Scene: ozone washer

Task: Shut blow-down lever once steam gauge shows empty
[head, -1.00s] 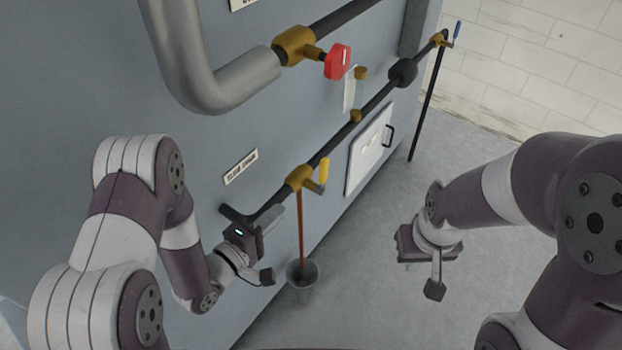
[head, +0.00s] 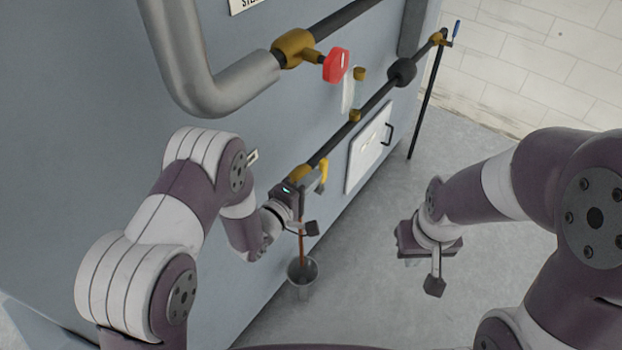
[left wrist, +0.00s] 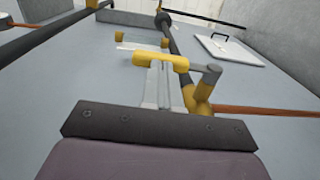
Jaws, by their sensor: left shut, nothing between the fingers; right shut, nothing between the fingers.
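A yellow lever handle (head: 323,172) sits on a brass valve (head: 299,173) low on the machine's side pipe. In the left wrist view the handle (left wrist: 160,62) lies across the tips of my left fingers, and its grey stem (left wrist: 207,74) is to their right. My left gripper (head: 310,182) is shut and empty beside the handle; I cannot tell if they touch. It also shows in the left wrist view (left wrist: 157,80). My right gripper (head: 410,252) is shut and empty over the floor at right. I see no steam gauge face.
A copper pipe (head: 301,245) drops from the valve into a grey bucket (head: 302,272). A red handle (head: 336,65) is on the upper pipe. A white hatch (head: 367,150) is right of the valve. Floor at right is clear.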

